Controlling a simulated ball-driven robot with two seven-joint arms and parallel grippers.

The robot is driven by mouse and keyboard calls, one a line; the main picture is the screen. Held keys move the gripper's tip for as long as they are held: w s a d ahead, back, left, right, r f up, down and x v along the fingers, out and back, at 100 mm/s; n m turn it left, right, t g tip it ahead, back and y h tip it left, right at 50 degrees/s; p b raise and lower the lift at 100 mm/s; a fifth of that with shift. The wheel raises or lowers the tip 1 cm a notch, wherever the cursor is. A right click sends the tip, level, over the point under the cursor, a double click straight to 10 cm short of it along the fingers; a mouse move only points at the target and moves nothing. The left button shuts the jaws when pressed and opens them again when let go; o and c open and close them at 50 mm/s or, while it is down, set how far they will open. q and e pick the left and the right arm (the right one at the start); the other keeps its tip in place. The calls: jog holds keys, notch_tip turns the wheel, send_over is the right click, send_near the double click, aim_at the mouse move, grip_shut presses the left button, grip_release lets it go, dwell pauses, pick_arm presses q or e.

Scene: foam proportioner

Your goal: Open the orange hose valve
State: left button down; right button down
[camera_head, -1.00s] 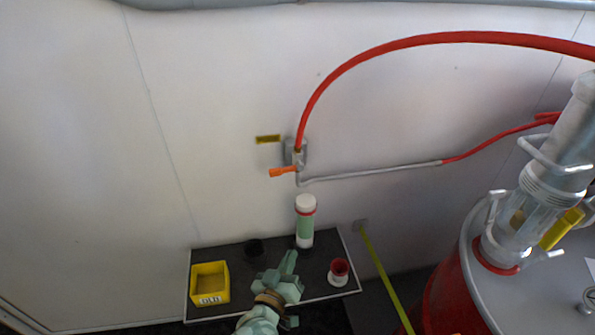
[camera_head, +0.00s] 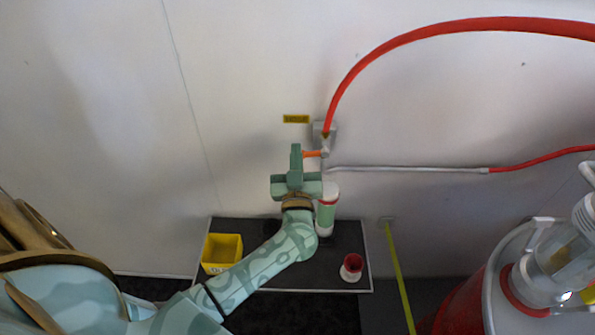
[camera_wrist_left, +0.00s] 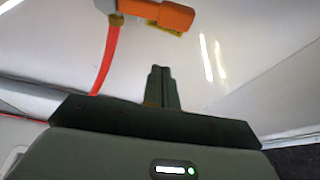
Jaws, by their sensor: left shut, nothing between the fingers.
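The orange valve handle (camera_head: 312,154) sticks out to the left of the grey valve body (camera_head: 324,132) on the white wall. The red hose (camera_head: 374,62) runs up from the valve. My left gripper (camera_head: 296,150) is shut and empty. In the head view its fingertips are just left of the handle and partly overlap its free end. In the left wrist view, the orange handle (camera_wrist_left: 160,13) is at the top, beyond my shut fingers (camera_wrist_left: 158,84), with a gap between them in the picture. Contact does not show. My right gripper is not in view.
A dark shelf (camera_head: 310,284) below holds a yellow bin (camera_head: 222,252), a white-and-green canister (camera_head: 327,212) and a red-and-white cup (camera_head: 351,267). A yellow label (camera_head: 296,119) is left of the valve. A red drum (camera_head: 466,306) stands at the lower right.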

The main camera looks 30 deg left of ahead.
aim_at(311, 154)
pick_arm(q)
jog(key=w+f+b, duration=0.1)
jog(key=w+a+f+b, duration=0.1)
jog(key=f, duration=0.1)
jog(key=shift+w+a, duration=0.2)
jog(key=shift+w, duration=0.2)
jog(key=shift+w, duration=0.1)
